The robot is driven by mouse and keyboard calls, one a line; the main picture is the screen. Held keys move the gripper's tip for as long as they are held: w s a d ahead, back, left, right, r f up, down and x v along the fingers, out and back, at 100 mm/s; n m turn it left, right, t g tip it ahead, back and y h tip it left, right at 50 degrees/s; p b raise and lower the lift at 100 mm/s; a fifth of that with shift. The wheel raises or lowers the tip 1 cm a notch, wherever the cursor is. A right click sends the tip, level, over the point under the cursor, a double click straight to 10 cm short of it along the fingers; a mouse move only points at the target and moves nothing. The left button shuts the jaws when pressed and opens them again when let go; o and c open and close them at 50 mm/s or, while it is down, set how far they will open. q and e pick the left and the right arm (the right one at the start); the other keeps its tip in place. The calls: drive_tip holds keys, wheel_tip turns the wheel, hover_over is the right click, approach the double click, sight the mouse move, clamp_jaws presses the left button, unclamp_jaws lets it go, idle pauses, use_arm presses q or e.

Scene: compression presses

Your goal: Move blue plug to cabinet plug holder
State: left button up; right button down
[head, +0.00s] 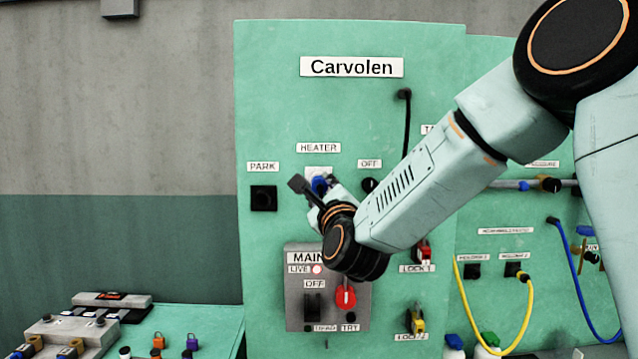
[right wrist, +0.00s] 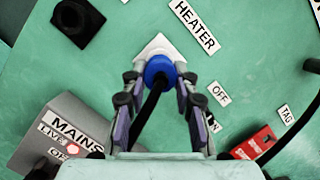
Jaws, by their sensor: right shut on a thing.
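The blue plug (head: 319,184) is at the white HEATER socket (head: 312,173) on the green cabinet. In the right wrist view the plug (right wrist: 159,68) is against the white socket plate (right wrist: 158,44), and its black cable runs back between my fingers. My right gripper (head: 324,190) is shut on the plug, one finger on each side; it also shows in the right wrist view (right wrist: 161,79). The black square holder labelled PARK (head: 263,198) is left of the socket and looks empty; it also shows in the right wrist view (right wrist: 76,20). My left gripper is out of view.
A grey MAINS box (head: 294,284) with a red switch (head: 345,295) projects below the socket. A black knob (head: 369,185) marked OFF and a red lock (head: 424,251) are to the right. A low green table (head: 205,318) with small parts stands at left.

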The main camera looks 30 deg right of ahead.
drive_tip(key=shift+s+a, duration=0.15)
drive_tip(key=shift+s, duration=0.15)
drive_tip(key=shift+s+a+r, duration=0.1)
drive_tip(key=shift+s+a, duration=0.2)
drive_tip(key=shift+s, duration=0.25)
drive_tip(key=shift+w+d, duration=0.1)
drive_tip(key=shift+w, duration=0.15)
drive_tip(key=shift+s, duration=0.1)
